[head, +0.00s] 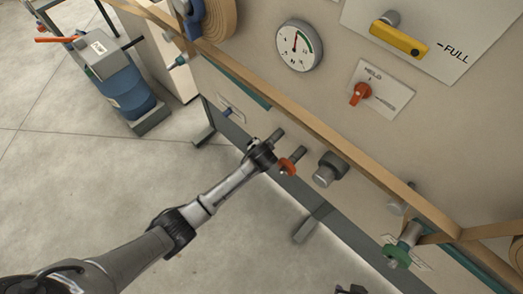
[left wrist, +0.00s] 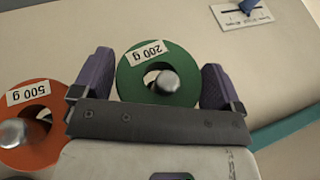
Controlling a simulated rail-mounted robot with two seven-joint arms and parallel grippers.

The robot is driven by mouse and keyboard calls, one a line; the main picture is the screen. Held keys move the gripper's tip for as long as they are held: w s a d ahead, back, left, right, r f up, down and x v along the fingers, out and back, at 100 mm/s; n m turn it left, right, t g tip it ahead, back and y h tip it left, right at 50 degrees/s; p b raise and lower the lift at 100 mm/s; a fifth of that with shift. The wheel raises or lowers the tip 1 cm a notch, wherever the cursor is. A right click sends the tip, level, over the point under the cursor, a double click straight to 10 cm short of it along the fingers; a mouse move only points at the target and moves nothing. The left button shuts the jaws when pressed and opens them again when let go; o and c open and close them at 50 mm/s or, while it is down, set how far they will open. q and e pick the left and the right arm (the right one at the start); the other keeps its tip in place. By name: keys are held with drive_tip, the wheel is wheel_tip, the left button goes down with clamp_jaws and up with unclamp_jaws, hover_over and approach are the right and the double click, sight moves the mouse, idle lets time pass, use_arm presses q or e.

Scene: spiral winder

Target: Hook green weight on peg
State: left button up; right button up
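The green weight (left wrist: 133,85) is a ring marked 200 g, upside down in the left wrist view. It sits between the two purple fingers of my left gripper (left wrist: 158,85), which lie against its sides. A silver peg end (left wrist: 167,82) shows through its hole. In the head view my left gripper (head: 262,152) is at the row of pegs and hides the green weight. The peg (head: 277,135) is right beside it. A dark tip at the bottom edge (head: 350,289) seems to be my right gripper, mostly cut off.
An orange weight (left wrist: 40,155) marked 500 g is around the neighbouring peg; it also shows in the head view (head: 288,166). A thicker grey knob (head: 328,170) juts out to the right. A wooden rail (head: 330,137) runs above the pegs. Open floor lies below.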

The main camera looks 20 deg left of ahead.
use_arm(q)
drive_tip(key=c, duration=0.8)
drive_tip(key=shift+c, duration=0.2)
drive_tip(key=shift+w+d, duration=0.25)
drive_tip(key=shift+w, duration=0.45)
drive_tip(key=shift+f, duration=0.1)
drive_tip(key=o, duration=1)
drive_tip(key=shift+w, duration=0.15)
drive_tip(key=shift+o, duration=0.2)
